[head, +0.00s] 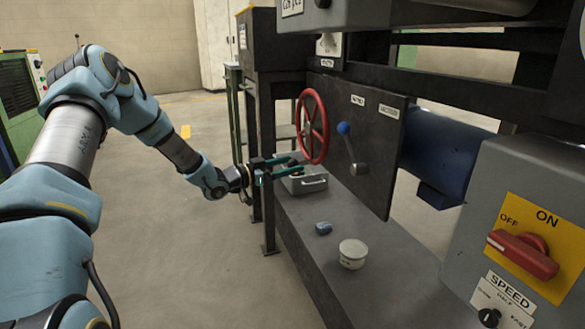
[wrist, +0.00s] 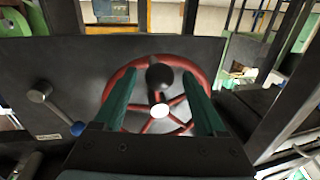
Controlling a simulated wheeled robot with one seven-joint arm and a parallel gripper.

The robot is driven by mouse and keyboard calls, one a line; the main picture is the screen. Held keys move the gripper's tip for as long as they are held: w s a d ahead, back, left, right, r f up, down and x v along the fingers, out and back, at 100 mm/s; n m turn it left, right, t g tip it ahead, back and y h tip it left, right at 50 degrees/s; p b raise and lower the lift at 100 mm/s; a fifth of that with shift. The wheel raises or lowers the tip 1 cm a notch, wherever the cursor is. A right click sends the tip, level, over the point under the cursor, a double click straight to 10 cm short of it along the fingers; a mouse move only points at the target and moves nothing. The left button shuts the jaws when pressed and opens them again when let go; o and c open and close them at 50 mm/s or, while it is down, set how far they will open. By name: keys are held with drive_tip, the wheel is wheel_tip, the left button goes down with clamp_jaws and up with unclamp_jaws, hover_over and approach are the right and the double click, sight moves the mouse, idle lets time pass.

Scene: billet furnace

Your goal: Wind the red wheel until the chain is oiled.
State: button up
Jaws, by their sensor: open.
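The red wheel (head: 312,127) is a spoked handwheel on the dark upright panel (head: 375,135). In the wrist view the wheel (wrist: 193,70) faces me, with a pale hub and a dark round knob (wrist: 159,76) in front of its upper part. My gripper (head: 284,164) is open, with two green fingers pointing at the wheel's lower part. In the wrist view the fingers (wrist: 160,92) stand apart on either side of the hub and knob. I cannot tell whether they touch the wheel. No chain can be made out.
A blue-knobbed lever (head: 350,145) is right of the wheel. A lidded grey box (head: 305,181) sits on the bench (head: 300,215) below. A blue block (head: 323,228) and white tub (head: 353,254) stand nearer. A red switch (head: 523,255) is at right. The floor at left is clear.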

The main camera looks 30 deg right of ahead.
drive_tip(key=shift+d, duration=0.9)
clamp_jaws()
idle(0.9)
